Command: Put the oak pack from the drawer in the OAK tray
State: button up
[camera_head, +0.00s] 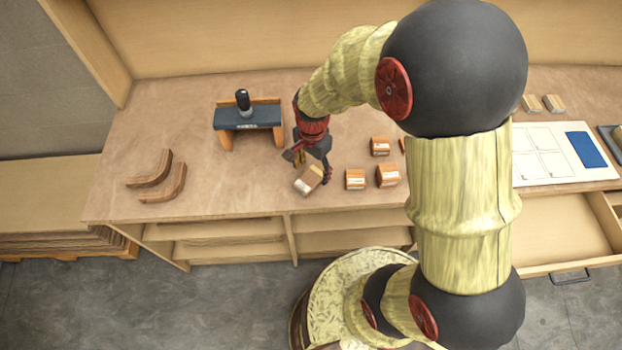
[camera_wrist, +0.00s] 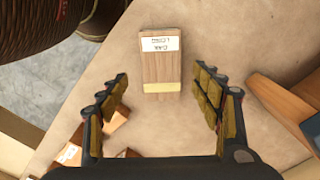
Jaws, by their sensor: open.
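A wooden pack (camera_head: 308,179) lies on the workbench near its front edge. My gripper (camera_head: 308,160) is just behind the pack in the head view. In the wrist view my gripper (camera_wrist: 165,90) is open and empty, with the pack ahead between the lines of its fingers; I see no contact. The pulled-out drawer (camera_head: 555,228) at the right shows a bare floor, partly hidden by my arm. I cannot identify an OAK tray.
Several orange-brown labelled packs (camera_head: 355,180) lie right of my gripper. A dark-topped orange stand (camera_head: 248,117) is close behind left. Bent wood strips (camera_head: 160,180) lie at left. A white sheet board (camera_head: 540,150) and a dark tray (camera_head: 609,133) are at right.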

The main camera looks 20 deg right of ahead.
aim_at(311, 177)
notch_tip(311, 177, down, 4)
jog(key=shift+a+b, duration=0.15)
jog(key=shift+b, duration=0.3)
jog(key=shift+c, duration=1.3)
jog(key=c, duration=1.1)
jog(key=shift+c, duration=0.2)
jog(key=shift+w+r, duration=0.1)
jog(key=shift+r, duration=0.05)
